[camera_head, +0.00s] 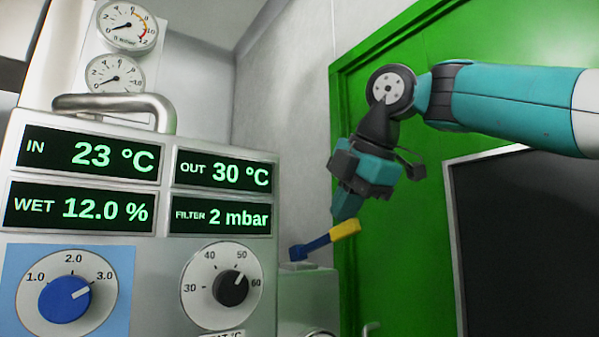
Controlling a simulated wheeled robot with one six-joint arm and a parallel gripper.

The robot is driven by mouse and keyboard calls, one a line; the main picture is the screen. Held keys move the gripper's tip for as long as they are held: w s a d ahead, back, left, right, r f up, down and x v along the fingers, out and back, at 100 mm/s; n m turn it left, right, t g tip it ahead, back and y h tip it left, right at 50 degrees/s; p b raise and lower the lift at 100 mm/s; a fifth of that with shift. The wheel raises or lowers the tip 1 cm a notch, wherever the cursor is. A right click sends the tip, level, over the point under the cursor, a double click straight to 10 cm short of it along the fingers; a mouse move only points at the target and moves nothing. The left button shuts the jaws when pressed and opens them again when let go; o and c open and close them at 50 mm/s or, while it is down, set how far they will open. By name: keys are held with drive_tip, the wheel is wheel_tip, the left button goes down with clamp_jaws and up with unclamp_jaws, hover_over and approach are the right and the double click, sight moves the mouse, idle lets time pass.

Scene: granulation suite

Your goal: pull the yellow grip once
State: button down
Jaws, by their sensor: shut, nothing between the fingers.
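The yellow grip (345,229) is the end of a short lever with a blue shaft (317,244). My gripper (345,212) hangs from the upper right, pointing down, just above the yellow grip. Its fingers are shut with nothing between them. The fingertips are close to the grip's upper side; I cannot tell whether they touch it.
A panel at left has green readouts (88,152), a blue knob (65,298), a black knob (231,288) and a metal handle (115,102). Two gauges (126,25) are above. A green door (410,250) with a dark window (530,240) stands behind my arm.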

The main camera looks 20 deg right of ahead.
drive_tip(key=shift+f, duration=0.35)
drive_tip(key=r+p, duration=0.2)
drive_tip(key=w+r+p, duration=0.1)
drive_tip(key=r+p, duration=0.1)
drive_tip(key=r, duration=0.1)
drive_tip(key=shift+a+r+p, duration=0.1)
drive_tip(key=shift+a+p, duration=0.05)
drive_tip(key=shift+p, duration=0.2)
drive_tip(key=p+v, duration=0.7)
drive_tip(key=v, duration=0.2)
drive_tip(key=shift+s, duration=0.5)
drive_tip(key=shift+f, duration=0.2)
